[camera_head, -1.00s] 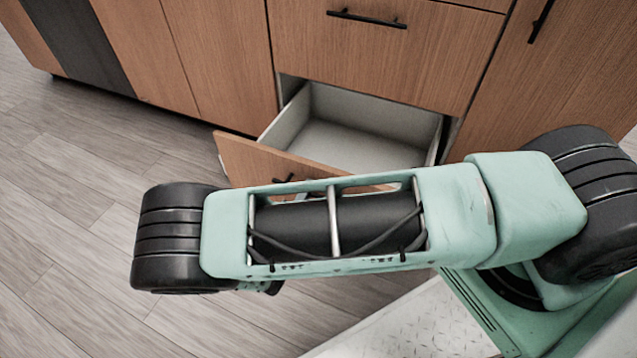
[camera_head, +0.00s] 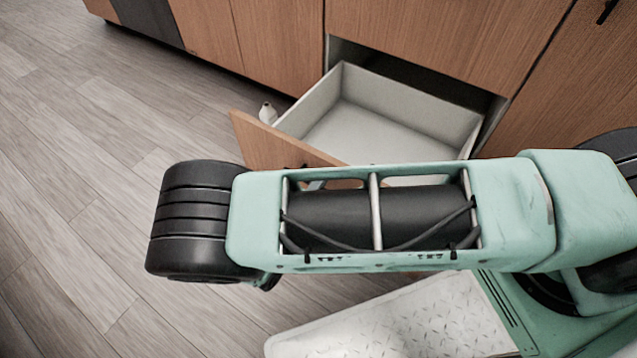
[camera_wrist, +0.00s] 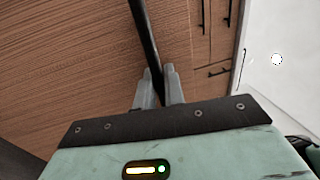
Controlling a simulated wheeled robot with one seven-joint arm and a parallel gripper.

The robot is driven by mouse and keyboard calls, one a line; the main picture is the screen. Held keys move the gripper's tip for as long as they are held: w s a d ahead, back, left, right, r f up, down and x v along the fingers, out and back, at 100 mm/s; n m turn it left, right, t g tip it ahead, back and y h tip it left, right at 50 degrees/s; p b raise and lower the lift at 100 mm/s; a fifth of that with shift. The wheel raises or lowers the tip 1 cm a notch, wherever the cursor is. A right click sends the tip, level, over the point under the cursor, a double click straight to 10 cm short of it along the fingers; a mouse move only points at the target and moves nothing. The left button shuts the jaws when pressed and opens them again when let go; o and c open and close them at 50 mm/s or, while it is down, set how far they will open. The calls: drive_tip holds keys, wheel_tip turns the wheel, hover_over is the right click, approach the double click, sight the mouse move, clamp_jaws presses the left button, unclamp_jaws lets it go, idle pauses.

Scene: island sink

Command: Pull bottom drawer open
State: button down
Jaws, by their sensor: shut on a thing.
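The bottom drawer (camera_head: 365,128) stands well out from the cabinet, its pale grey inside empty where I can see it. Its wooden front (camera_head: 268,146) is partly hidden behind my arm in the head view. In the wrist view the drawer's dark bar handle (camera_wrist: 144,32) runs down between my fingers. My gripper (camera_wrist: 158,78) is shut on the handle, with the wooden front close behind it. In the head view my arm hides the gripper.
The wooden cabinet face (camera_head: 430,35) rises behind the drawer, with closed doors to its left. The wood-plank floor (camera_head: 85,190) to the left is clear.

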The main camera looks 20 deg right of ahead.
drive_tip(key=c, duration=1.6)
unclamp_jaws()
drive_tip(key=shift+c, duration=0.2)
drive_tip(key=v, duration=1.7)
drive_tip(key=shift+a+p, duration=0.15)
drive_tip(key=shift+p, duration=0.2)
drive_tip(key=shift+s+f, duration=0.1)
drive_tip(key=shift+s, duration=0.05)
